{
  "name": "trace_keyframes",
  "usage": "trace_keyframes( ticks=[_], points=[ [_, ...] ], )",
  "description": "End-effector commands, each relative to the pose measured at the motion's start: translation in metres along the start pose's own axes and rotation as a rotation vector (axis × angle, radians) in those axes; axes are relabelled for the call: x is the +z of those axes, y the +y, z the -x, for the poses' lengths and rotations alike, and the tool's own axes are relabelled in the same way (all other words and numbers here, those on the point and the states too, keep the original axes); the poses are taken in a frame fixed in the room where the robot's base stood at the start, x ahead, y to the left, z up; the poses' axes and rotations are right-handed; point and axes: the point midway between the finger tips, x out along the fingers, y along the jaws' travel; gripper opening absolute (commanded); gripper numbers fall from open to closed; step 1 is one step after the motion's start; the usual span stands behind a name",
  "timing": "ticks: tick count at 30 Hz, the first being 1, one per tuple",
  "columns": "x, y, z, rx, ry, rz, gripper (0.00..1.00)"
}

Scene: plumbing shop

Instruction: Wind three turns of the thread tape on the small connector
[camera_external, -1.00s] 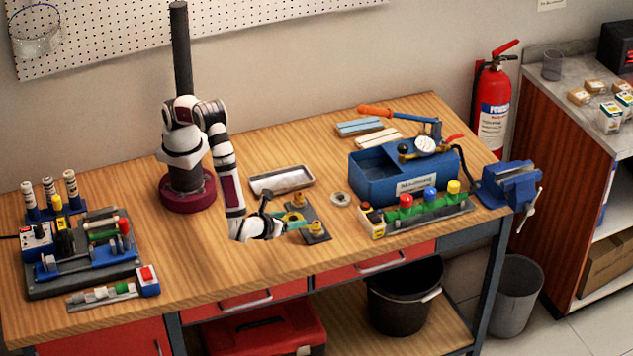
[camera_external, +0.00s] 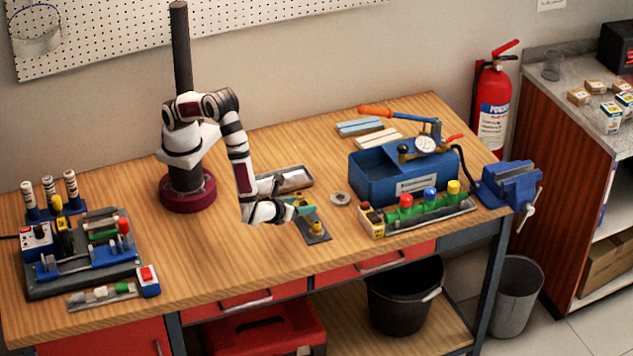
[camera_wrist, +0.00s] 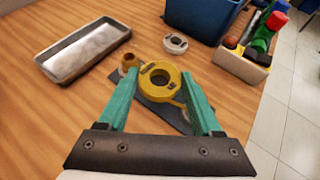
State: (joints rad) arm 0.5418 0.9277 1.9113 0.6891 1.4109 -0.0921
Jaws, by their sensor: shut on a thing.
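My gripper (camera_wrist: 160,85) has green fingers and is shut on a yellow ring-shaped tape spool (camera_wrist: 158,92), held near the fingertips. In the external view my gripper (camera_external: 302,207) is over a dark plate (camera_external: 318,239). A brass connector (camera_external: 317,228) stands upright on the plate's front part. Another brass connector (camera_wrist: 128,63) shows in the wrist view, just left of and beyond the spool, close to the left fingertip. A yellowish piece at the spool's lower right is partly hidden by the right finger.
A metal tray (camera_external: 285,180) lies behind the gripper. A pale ring (camera_external: 340,198) lies flat right of the plate. The blue bin (camera_external: 378,182) and a rack with coloured caps (camera_external: 420,215) stand further right.

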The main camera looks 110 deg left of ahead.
Motion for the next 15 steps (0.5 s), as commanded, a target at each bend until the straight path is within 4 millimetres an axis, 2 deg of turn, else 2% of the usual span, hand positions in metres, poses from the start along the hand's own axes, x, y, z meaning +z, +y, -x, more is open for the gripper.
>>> trace_keyframes(
  ticks=[15],
  points=[
    [0.062, 0.015, 0.027, -0.001, 0.0, 0.002, 0.14]
  ],
)
